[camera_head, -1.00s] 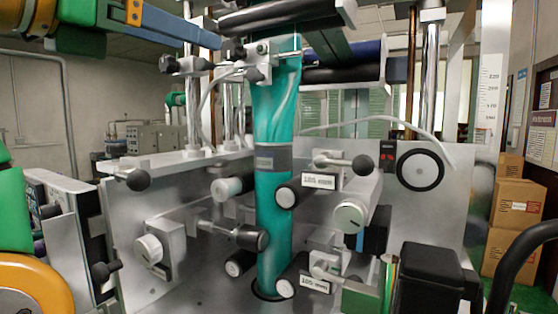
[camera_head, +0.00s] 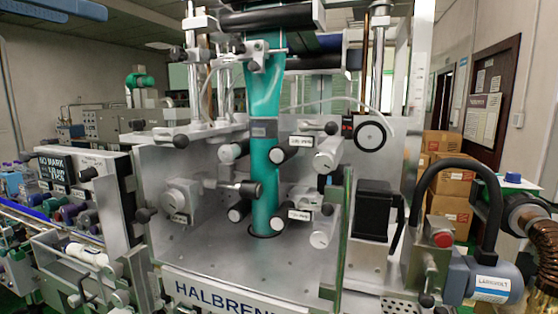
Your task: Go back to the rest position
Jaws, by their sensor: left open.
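The sleeve applicator stands in front of me with its metal plate (camera_head: 300,255). A teal sleeve film (camera_head: 264,190) runs down its middle over several rollers and into a round hole in the deck. Of my left gripper, only a blue finger part (camera_head: 75,8) shows at the top left edge of the head view. It is open, apart from the machine, with nothing seen in it. The rest of it is out of the frame. My right gripper is not in view.
A conveyor (camera_head: 60,235) with bottles runs along the left. A black box (camera_head: 376,210), a red button (camera_head: 442,238) and a grey-blue motor (camera_head: 485,280) stand at the right. Cardboard boxes (camera_head: 448,190) are stacked behind. The space in front of the deck looks clear.

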